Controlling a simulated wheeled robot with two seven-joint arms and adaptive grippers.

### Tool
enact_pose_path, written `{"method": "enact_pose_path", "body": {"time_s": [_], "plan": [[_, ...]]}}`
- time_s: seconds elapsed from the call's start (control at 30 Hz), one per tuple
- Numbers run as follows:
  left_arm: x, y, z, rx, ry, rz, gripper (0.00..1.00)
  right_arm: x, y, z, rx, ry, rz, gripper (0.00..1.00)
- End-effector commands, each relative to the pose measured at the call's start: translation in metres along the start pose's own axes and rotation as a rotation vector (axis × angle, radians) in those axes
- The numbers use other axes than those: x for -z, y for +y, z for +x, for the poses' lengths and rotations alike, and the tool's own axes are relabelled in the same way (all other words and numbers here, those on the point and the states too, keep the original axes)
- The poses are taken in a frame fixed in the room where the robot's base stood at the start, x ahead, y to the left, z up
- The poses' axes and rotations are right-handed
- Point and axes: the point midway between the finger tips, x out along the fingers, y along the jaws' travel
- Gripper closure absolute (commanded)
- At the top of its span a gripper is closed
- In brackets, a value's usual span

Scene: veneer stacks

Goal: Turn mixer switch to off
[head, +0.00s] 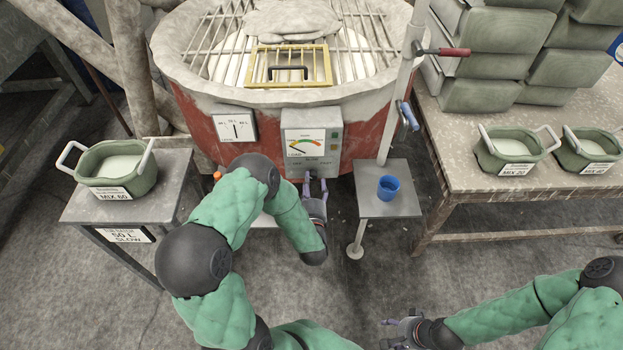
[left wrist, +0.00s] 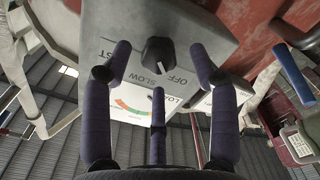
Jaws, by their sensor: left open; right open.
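The mixer (head: 355,140) is a big red and grey drum with a grey control box (head: 312,140) on its front. In the left wrist view the box's black switch knob (left wrist: 157,53) sits among the labels FAST, SLOW and OFF. My left gripper (head: 315,182) is open just below the box in the head view. In the left wrist view its fingers stand on either side of the knob, with no clear contact. My right gripper (head: 392,330) is open and empty over the floor, low in the head view.
A small stand with a blue cup (head: 388,188) is right of my left gripper. Green tubs stand on a left table (head: 170,185) and a right table (head: 460,165). A grey pole (head: 400,90) rises beside the drum. The floor in front is mostly clear.

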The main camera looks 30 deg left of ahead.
Motion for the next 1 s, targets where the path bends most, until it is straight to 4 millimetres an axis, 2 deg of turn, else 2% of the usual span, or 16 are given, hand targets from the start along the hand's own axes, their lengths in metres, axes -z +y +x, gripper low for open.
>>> {"method": "enact_pose_path", "body": {"time_s": [0.2,0.43,0.63,1.0], "plan": [[0.0,0.0,-0.045,0.0,-0.001,0.001,0.4,0.0,0.0,0.0,0.0,0.0,0.0,0.4],[0.0,0.001,-0.08,-0.001,0.002,0.0,0.4,0.0,0.0,0.0,0.0,0.0,0.0,0.4],[0.001,0.0,-0.092,-0.001,0.005,0.0,0.4,0.0,0.0,0.0,0.0,0.0,0.0,0.4],[0.001,0.0,-0.093,0.0,0.005,0.0,0.4,0.0,0.0,0.0,0.0,0.0,0.0,0.4]]}}
